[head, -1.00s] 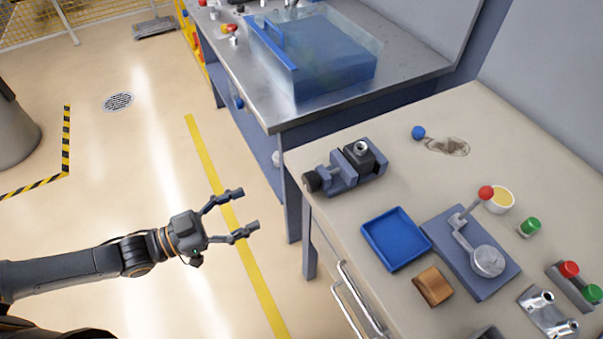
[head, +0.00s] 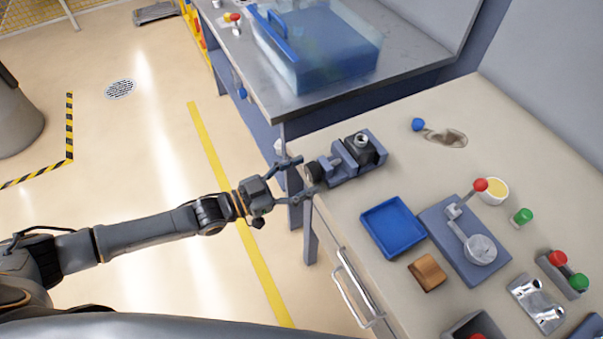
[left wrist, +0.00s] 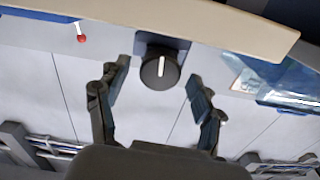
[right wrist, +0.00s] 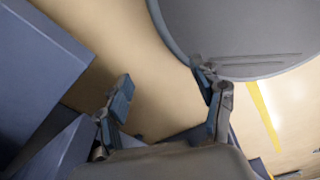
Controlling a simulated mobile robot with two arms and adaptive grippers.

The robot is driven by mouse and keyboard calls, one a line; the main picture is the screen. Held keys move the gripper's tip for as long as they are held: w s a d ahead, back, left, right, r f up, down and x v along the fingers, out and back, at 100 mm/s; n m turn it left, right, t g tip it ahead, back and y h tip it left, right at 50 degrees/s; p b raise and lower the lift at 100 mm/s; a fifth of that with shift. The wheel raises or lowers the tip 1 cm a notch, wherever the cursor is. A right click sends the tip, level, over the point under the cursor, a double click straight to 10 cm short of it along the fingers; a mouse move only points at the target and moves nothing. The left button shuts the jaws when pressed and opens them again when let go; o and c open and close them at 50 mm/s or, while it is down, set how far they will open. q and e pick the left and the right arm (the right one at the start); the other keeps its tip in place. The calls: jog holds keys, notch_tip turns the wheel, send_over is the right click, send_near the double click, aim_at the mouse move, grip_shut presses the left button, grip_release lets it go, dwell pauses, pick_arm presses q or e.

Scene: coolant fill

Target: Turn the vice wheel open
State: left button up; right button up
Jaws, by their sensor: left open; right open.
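The vice (head: 350,158) is a blue-grey block with a dark part in its jaws, at the near left edge of the bench. Its black round wheel (head: 313,174) faces left, toward my left gripper. My left gripper (head: 302,178) is open, with its fingertips close to the wheel in the head view. In the left wrist view the wheel (left wrist: 160,68) has a white line and sits ahead, between and beyond the open fingers (left wrist: 158,92). Contact cannot be told. My right gripper (right wrist: 168,92) is open and empty in the right wrist view, and not visible in the head view.
A blue tray (head: 393,228), a lever press (head: 465,240), a wooden block (head: 428,272) and several buttons stand on the bench (head: 330,215). A second bench with a clear blue tank (head: 320,52) is behind. A grey rounded surface (right wrist: 240,35) is near the right gripper.

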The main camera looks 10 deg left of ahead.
jog(key=shift+s+d, duration=0.1)
jog(key=shift+s, duration=0.1)
pick_arm(q)
jog(key=shift+c, duration=1.3)
jog(key=c, duration=0.9)
pick_arm(e)
jog(key=shift+s, duration=0.15)
